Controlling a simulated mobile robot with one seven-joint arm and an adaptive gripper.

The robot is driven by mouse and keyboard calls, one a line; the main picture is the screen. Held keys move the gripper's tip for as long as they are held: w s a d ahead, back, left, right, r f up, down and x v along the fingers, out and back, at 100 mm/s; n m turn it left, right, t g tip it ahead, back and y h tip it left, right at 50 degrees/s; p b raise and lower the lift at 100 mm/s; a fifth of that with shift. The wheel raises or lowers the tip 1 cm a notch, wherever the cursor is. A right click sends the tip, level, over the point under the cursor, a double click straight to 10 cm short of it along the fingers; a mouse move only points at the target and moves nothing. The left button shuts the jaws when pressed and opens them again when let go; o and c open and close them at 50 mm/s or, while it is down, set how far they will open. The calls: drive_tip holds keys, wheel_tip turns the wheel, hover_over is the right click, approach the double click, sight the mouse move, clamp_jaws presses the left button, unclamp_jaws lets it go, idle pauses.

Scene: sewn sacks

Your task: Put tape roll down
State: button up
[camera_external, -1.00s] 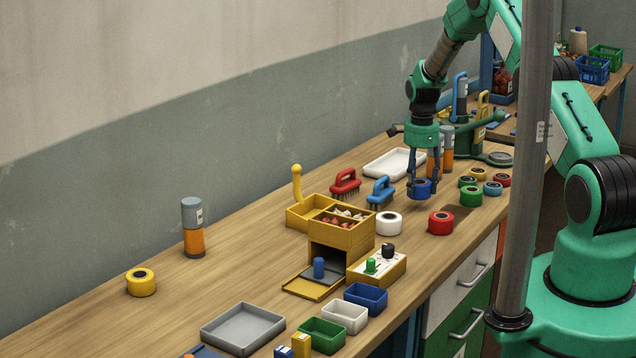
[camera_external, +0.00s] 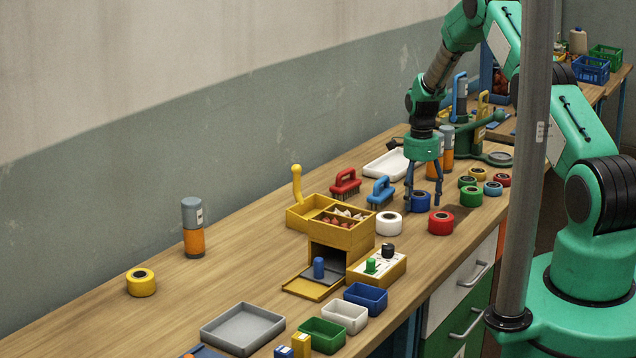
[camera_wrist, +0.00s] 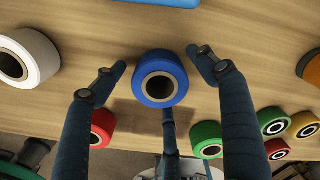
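The blue tape roll (camera_external: 420,201) rests on the bench top between the white roll (camera_external: 389,223) and the green rolls. It also shows in the wrist view (camera_wrist: 160,78), with its open core facing the camera. My gripper (camera_external: 423,203) is around it, with its fingers spread. In the wrist view my gripper (camera_wrist: 158,62) has a clear gap on each side of the blue roll, so it is open and does not touch it there.
A red roll (camera_external: 441,223) lies in front, and a green roll (camera_external: 470,196) with several others lies to the right. A blue brush (camera_external: 381,190) and a white tray (camera_external: 393,164) are near. The left of the bench is mostly bare around a yellow roll (camera_external: 141,283).

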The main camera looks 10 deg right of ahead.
sight(419, 194)
drive_tip(key=shift+r, duration=0.1)
wheel_tip(419, 194, up, 12)
idle(1.0)
drive_tip(key=shift+r, duration=0.1)
idle(0.5)
